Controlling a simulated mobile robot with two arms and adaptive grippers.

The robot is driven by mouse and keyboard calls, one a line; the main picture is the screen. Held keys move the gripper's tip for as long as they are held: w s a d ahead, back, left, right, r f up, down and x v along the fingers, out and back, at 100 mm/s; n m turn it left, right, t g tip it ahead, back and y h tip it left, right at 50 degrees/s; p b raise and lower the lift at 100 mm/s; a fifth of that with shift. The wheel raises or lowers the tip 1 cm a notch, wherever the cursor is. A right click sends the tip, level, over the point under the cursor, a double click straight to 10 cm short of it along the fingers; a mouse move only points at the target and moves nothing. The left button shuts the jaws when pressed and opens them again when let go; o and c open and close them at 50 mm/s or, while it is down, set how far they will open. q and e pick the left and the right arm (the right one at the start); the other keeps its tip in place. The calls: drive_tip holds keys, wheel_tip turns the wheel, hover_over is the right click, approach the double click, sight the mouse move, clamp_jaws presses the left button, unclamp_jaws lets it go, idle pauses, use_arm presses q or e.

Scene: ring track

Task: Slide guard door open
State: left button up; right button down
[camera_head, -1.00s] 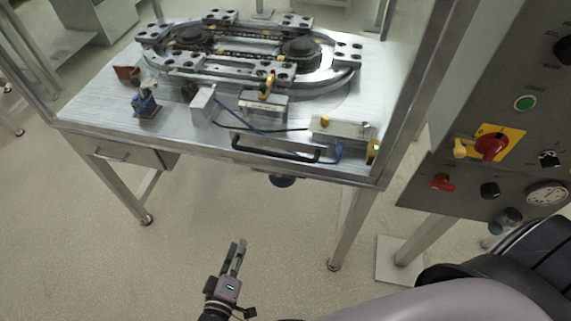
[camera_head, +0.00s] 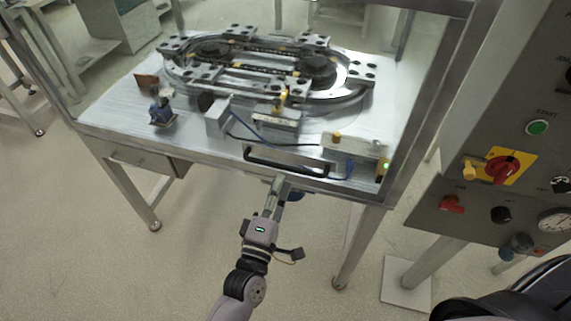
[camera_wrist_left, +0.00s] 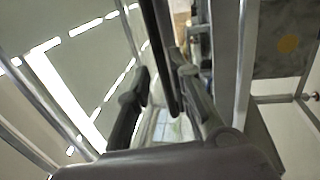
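The guard door is a clear panel in a metal frame at the front of the machine cell. Its black bar handle (camera_head: 285,162) runs along its lower edge, above the table's front edge. My left gripper (camera_head: 278,184) is just below the handle in the head view, fingers pointing up at it. In the left wrist view the gripper (camera_wrist_left: 162,88) is open, with one finger on each side of the view. The dark handle bar (camera_wrist_left: 160,45) appears in line with the gap between them. I cannot tell whether they touch it. My right gripper is not in view.
Behind the door, an oval ring track (camera_head: 265,68) sits on the metal table (camera_head: 120,108). A control panel (camera_head: 490,205) with a red rotary switch (camera_head: 502,169) and gauge stands at the right. The floor in front of the table is clear.

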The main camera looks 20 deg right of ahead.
sight(285, 166)
use_arm(q)
drive_tip(key=x, duration=0.5)
drive_tip(key=shift+w+d, duration=0.2)
drive_tip(key=shift+w, duration=0.1)
drive_tip(key=shift+c, duration=0.4)
clamp_jaws()
